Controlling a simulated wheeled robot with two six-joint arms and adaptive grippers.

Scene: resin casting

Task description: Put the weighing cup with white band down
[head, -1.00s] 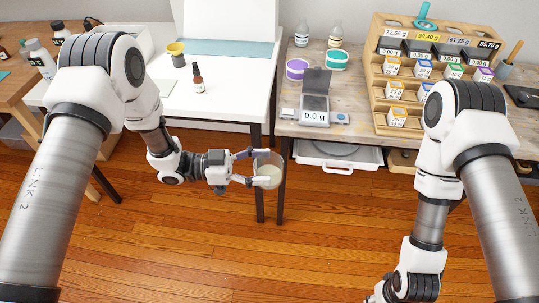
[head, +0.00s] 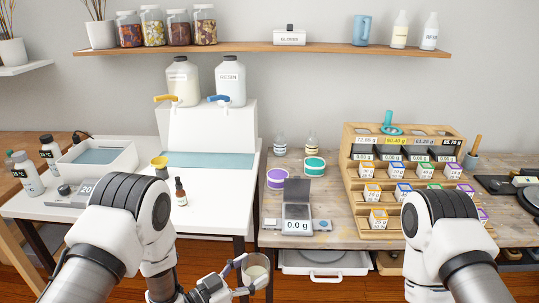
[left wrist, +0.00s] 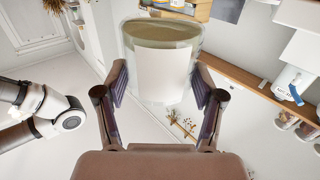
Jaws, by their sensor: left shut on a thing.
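The weighing cup with white band (head: 257,271) is a clear cup with a pale band and some whitish content, low in the head view, in front of the gap between the two tables. My left gripper (head: 245,274) is shut on it, a finger on either side. In the left wrist view the cup (left wrist: 162,70) sits between the fingertips of my left gripper (left wrist: 160,95), with its plain white band facing the camera. The cup is held in the air, clear of the tables. My right gripper is out of view.
A scale (head: 297,211) reading 0.0 g stands on the wooden table (head: 335,215), with purple and teal tubs behind it. A rack (head: 352,187) of small labelled boxes is at the right. The white table (head: 215,215) holds a dropper bottle (head: 180,192) and a yellow cup (head: 159,165).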

